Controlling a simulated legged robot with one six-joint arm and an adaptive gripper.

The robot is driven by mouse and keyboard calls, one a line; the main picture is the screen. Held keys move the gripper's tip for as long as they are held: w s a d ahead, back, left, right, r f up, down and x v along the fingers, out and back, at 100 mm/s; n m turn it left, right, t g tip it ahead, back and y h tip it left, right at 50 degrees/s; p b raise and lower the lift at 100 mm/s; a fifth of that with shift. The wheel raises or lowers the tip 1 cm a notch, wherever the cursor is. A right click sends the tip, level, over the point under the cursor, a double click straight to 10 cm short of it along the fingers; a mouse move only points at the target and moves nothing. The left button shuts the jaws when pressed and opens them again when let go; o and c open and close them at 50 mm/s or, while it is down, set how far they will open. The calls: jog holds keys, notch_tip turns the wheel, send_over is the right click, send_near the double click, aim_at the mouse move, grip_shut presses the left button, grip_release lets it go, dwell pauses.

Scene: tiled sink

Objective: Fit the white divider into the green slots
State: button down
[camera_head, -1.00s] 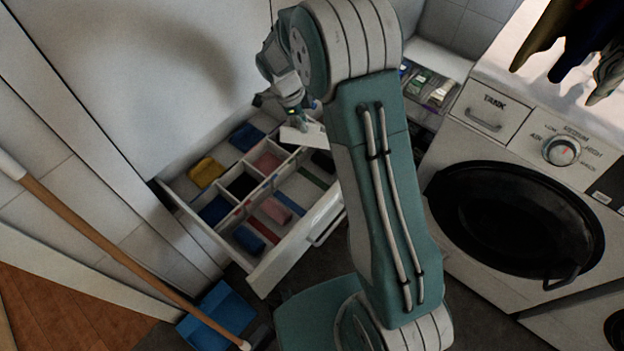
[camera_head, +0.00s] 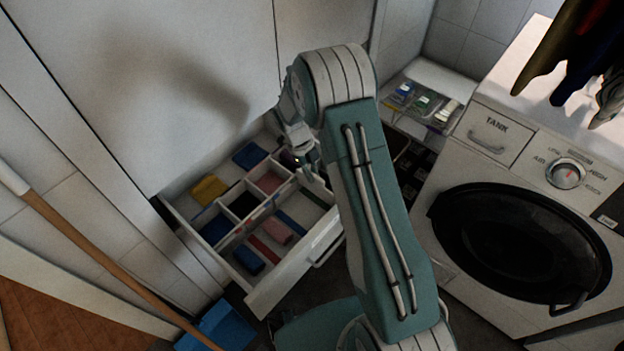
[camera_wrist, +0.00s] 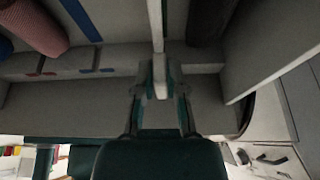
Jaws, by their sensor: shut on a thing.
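My gripper (camera_wrist: 160,88) is shut on the white divider (camera_wrist: 156,28), which shows nearly edge-on between the fingers in the wrist view. In the head view my gripper (camera_head: 312,176) is over the right part of the open white drawer (camera_head: 262,302); the divider is hard to make out there. A narrow dark green strip (camera_head: 314,197) shows on the drawer floor just below the gripper. The green slots are not clear in the wrist view, and I cannot tell whether the divider touches them.
The drawer holds a yellow cloth (camera_head: 209,190), a pink roll (camera_head: 277,232), a blue roll (camera_head: 249,260) and fixed partitions. A dark roll (camera_wrist: 212,18) and a pink roll (camera_wrist: 38,25) flank the divider. A washing machine (camera_head: 450,180) stands right; a broom handle (camera_head: 95,258) leans left.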

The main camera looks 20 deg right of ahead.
notch_tip(320, 180, down, 2)
jog(key=shift+f, duration=0.25)
jog(key=shift+a, duration=0.15)
jog(key=shift+f, duration=0.15)
jog(key=c, duration=0.7)
grip_release()
